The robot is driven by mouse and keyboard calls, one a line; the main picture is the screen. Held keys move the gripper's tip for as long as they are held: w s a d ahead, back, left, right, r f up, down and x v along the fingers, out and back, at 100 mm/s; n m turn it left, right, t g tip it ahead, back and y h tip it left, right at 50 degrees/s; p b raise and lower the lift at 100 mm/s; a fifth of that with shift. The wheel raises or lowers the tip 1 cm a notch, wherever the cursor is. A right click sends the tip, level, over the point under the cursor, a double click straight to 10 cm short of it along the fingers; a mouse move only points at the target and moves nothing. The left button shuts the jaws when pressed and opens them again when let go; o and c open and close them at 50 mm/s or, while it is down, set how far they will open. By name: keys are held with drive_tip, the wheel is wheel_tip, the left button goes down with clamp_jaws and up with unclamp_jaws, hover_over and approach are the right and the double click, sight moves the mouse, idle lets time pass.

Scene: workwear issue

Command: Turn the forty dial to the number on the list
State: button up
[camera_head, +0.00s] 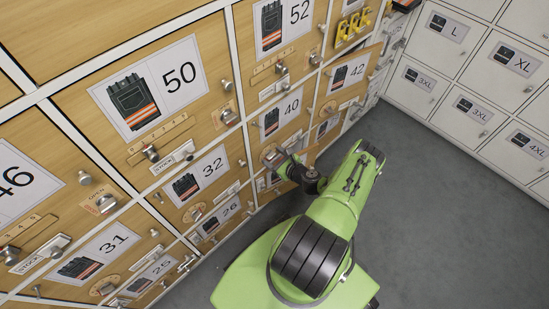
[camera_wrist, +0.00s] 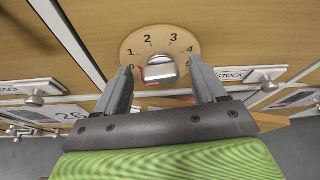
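The door marked 40 (camera_head: 289,117) is a wooden drawer front with a trousers picture. Its round dial (camera_head: 270,153) sits low on the door, beside my gripper (camera_head: 292,168). In the wrist view, the dial plate (camera_wrist: 139,42) carries numbers, with 1 to 4 clear and 5 partly hidden by the right finger. Its silver knob (camera_wrist: 160,70) shows red at its lower left side. My gripper (camera_wrist: 158,72) is open, one finger on each side of the knob, with gaps visible. Whether the fingertips reach around it in depth, I cannot tell. No list is readable.
Neighbouring doors 50 (camera_head: 180,75), 32 (camera_head: 212,165), 52 (camera_head: 298,12) and 42 (camera_head: 356,70) have their own knobs and stock plates. White lockers (camera_head: 480,80) stand at the right. The grey floor (camera_head: 430,210) is clear.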

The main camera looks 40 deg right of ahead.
drive_tip(key=c, duration=1)
drive_tip(key=shift+d+m+y, duration=0.25)
drive_tip(key=shift+m+y, duration=0.45)
drive_tip(key=shift+m, duration=0.4)
drive_tip(key=shift+d+m+y, duration=0.2)
drive_tip(key=shift+m+y, duration=0.9)
drive_tip(key=shift+m, duration=0.4)
drive_tip(key=o, duration=1.1)
drive_tip(key=shift+s, duration=0.1)
